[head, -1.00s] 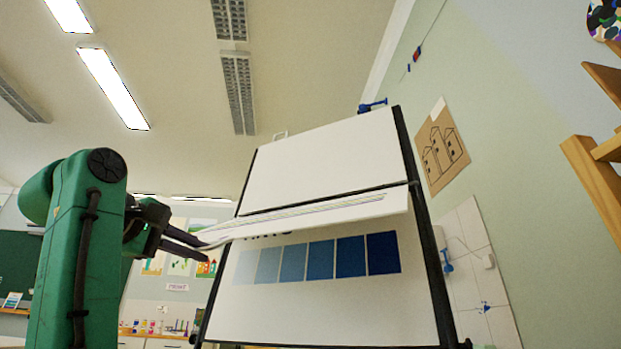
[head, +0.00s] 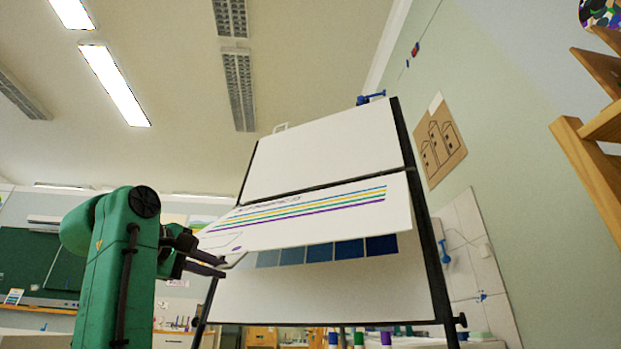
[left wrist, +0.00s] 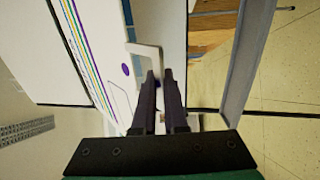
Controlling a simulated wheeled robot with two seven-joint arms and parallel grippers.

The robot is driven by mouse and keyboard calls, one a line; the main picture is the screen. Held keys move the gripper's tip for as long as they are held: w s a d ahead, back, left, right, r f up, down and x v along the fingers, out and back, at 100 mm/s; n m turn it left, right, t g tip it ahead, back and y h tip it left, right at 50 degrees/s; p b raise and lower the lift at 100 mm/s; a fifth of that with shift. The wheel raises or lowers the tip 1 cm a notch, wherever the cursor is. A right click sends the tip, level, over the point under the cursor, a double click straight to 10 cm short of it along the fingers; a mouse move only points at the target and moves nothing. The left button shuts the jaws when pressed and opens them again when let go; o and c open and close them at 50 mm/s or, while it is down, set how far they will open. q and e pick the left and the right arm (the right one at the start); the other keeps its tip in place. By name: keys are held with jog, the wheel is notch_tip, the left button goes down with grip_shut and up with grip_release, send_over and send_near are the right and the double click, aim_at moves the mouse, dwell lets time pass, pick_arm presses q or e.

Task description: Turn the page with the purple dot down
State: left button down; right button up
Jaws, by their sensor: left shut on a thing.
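The page with colored stripes (head: 330,218) hangs from the dark bar across the middle of the white flip board, tilted out from it. In the left wrist view the purple dot (left wrist: 125,69) shows near this page's corner, beside a pale loop-shaped tab (left wrist: 148,55). My left gripper (head: 224,268) is shut on the tab at the page's lower left corner; its fingers also show in the left wrist view (left wrist: 167,78). Behind the page lies another sheet with blue squares (head: 350,249), its upper part covered. My right gripper is not in view.
The blank upper panel (head: 330,148) rises above the bar. Dark posts (head: 430,250) frame the board. A wooden easel (head: 590,170) stands at the right by the wall. Low shelves with colored jars (head: 385,338) are behind the board.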

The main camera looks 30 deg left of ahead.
pick_arm(q)
jog(key=shift+d, duration=0.1)
jog(key=w+f+b, duration=0.2)
jog(key=w+f, duration=0.4)
jog(key=w, duration=0.1)
jog(key=shift+a, duration=0.2)
jog(key=c, duration=0.9)
grip_release()
jog(key=shift+s, duration=0.1)
jog(key=shift+s+d+r+b, duration=0.15)
jog(key=shift+s+r, duration=0.25)
jog(key=shift+s, duration=1.55)
jog(key=shift+s+d+r+b, duration=0.1)
jog(key=shift+s+r+b, duration=0.25)
jog(key=shift+s, duration=1.6)
jog(key=shift+s+d+r+b, duration=0.15)
jog(key=shift+s+r, duration=0.25)
jog(key=shift+s, duration=1.55)
jog(key=shift+a, duration=0.1)
